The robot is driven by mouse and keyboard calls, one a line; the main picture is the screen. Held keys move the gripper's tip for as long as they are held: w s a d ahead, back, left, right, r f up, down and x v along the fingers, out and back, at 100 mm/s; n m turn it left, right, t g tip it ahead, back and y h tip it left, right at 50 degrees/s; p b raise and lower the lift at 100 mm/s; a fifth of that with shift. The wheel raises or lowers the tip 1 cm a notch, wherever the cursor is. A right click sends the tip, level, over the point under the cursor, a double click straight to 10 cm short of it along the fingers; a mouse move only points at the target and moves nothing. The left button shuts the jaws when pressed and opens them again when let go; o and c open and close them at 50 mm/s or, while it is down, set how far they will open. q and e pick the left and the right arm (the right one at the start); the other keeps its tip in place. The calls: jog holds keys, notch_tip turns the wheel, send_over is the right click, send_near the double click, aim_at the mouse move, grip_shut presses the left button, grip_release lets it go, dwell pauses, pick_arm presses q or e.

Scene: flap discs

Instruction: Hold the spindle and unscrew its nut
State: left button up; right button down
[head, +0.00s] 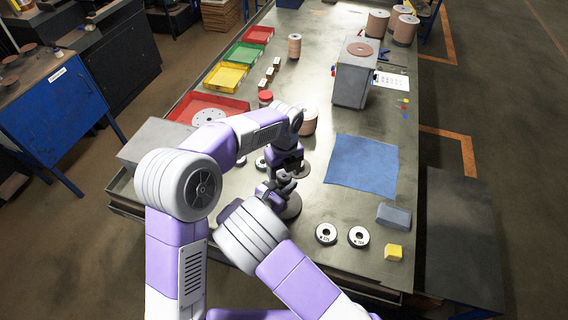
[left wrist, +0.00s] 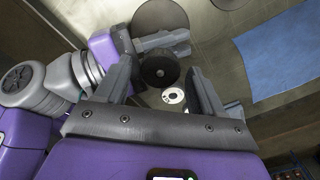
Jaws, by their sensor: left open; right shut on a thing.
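My left gripper (head: 287,172) points down over the table's near part. In the left wrist view its two fingers (left wrist: 160,90) are apart, with a dark round piece (left wrist: 160,70), apparently the nut end of the spindle, showing between them. I cannot tell whether they touch it. My right gripper (head: 268,190) comes in low beside it, and it also shows in the left wrist view (left wrist: 180,42). It is shut on the spindle, which is mostly hidden by the grippers. A small white disc with a dark centre (left wrist: 173,96) shows just below the dark piece.
A blue cloth (head: 362,163) lies right of the grippers. A red tray (head: 225,101) and a grey box (head: 352,85) stand farther back.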

pick_arm(q)
jog(key=shift+f, duration=0.4)
jog(key=c, duration=1.1)
jog(key=o, duration=1.2)
jog(key=shift+r, duration=2.35)
